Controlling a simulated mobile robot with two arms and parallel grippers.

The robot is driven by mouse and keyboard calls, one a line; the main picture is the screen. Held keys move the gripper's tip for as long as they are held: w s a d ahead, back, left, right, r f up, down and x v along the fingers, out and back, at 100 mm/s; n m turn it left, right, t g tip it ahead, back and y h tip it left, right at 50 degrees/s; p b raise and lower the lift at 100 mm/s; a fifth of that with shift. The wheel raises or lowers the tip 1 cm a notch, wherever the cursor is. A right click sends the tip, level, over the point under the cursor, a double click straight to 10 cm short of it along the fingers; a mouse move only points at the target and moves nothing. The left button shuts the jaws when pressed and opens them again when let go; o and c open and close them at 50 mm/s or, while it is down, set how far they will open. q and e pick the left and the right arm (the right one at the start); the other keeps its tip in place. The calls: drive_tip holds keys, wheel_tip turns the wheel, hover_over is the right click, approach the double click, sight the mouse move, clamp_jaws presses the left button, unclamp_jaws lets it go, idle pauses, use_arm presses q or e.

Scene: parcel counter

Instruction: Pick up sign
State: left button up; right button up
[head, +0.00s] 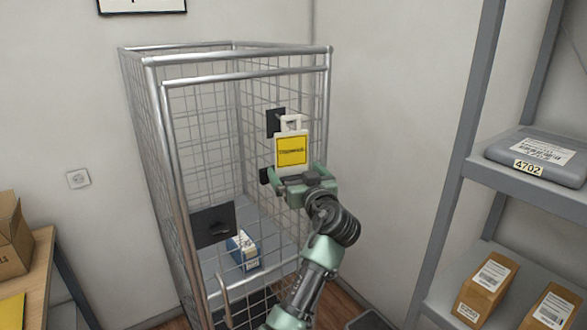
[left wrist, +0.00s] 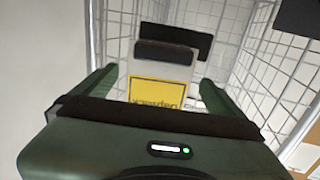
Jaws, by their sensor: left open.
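The sign (head: 291,151) is a pale plate with a yellow label and a loop handle at its top. It hangs upright at the front of the wire cage, near its right corner. My left gripper (head: 298,178) is at the sign's lower edge in the head view, with its jaws open. In the left wrist view the sign (left wrist: 158,91) lies between the two spread fingers of the gripper (left wrist: 158,82), with a gap on each side. I cannot tell how far the fingers reach along it. My right gripper is in neither view.
The wire cage (head: 166,62) holds a blue and white box (head: 244,252) on its floor. A grey shelf (head: 450,190) with a grey case (head: 530,155) and cardboard boxes (head: 487,285) stands at right. A table with a carton (head: 10,240) is at left.

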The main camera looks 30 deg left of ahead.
use_arm(q)
drive_tip(key=shift+w+a+r+p, duration=0.2)
drive_tip(key=shift+w+a, duration=0.1)
drive_tip(key=shift+a, duration=0.2)
drive_tip(key=shift+w+a+r+p, duration=0.15)
drive_tip(key=shift+w+a, duration=0.1)
drive_tip(key=shift+a, duration=0.2)
drive_tip(key=shift+w+a+f, duration=0.15)
drive_tip(key=shift+w+f, duration=0.1)
drive_tip(key=shift+f, duration=0.05)
drive_tip(key=c, duration=1.6)
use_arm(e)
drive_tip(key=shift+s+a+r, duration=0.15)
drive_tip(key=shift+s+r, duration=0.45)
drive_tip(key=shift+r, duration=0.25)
use_arm(q)
drive_tip(key=shift+r, duration=0.1)
